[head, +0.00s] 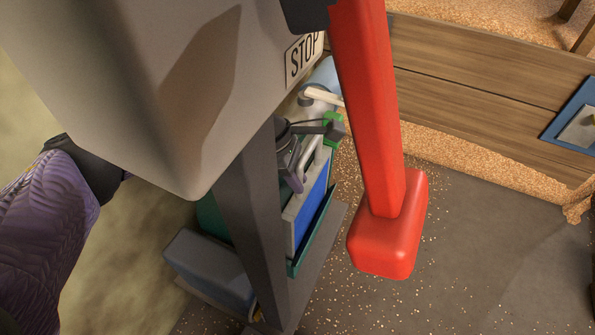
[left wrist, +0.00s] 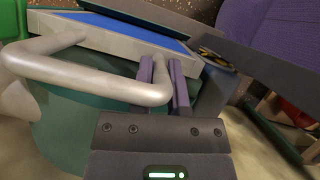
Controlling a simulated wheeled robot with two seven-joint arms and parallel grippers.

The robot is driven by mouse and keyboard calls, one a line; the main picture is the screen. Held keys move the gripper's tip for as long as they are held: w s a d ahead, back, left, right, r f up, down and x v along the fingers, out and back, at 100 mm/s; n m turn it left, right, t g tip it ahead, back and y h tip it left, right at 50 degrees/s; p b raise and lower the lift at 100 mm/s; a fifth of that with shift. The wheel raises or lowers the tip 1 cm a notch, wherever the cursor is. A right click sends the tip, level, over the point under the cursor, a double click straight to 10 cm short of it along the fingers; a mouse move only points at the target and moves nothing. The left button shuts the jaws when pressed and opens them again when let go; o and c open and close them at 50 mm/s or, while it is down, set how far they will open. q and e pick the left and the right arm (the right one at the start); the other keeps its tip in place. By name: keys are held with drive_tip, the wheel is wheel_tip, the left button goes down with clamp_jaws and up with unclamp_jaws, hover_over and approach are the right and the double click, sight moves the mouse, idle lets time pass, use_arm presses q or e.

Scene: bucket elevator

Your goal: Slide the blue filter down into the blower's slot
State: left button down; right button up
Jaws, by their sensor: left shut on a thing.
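The blue filter (head: 310,208) has a pale grey frame and a tubular grey handle. It stands tilted against a teal edge (head: 312,240) of the blower, behind a grey post; how deep it sits in the slot I cannot tell. In the left wrist view the blue filter's frame (left wrist: 115,37) crosses the top, with the blower's dark teal drum (left wrist: 75,125) below. My left gripper (head: 293,172) is shut on the filter's handle; its purple fingers (left wrist: 166,85) flank the handle's right end in the wrist view. My right gripper is not in view.
A grey post (head: 253,220) and a large beige housing with a STOP sign (head: 303,57) hide part of the blower and my left arm. A red lever (head: 375,130) hangs close on the right.

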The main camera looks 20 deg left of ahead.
use_arm(q)
drive_tip(key=shift+f, duration=0.7)
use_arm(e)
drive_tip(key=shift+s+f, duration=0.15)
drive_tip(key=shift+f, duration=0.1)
use_arm(q)
drive_tip(key=shift+r, duration=0.1)
drive_tip(key=c, duration=0.5)
unclamp_jaws()
drive_tip(key=shift+c, duration=0.2)
drive_tip(key=p+v, duration=0.5)
drive_tip(key=v, duration=0.5)
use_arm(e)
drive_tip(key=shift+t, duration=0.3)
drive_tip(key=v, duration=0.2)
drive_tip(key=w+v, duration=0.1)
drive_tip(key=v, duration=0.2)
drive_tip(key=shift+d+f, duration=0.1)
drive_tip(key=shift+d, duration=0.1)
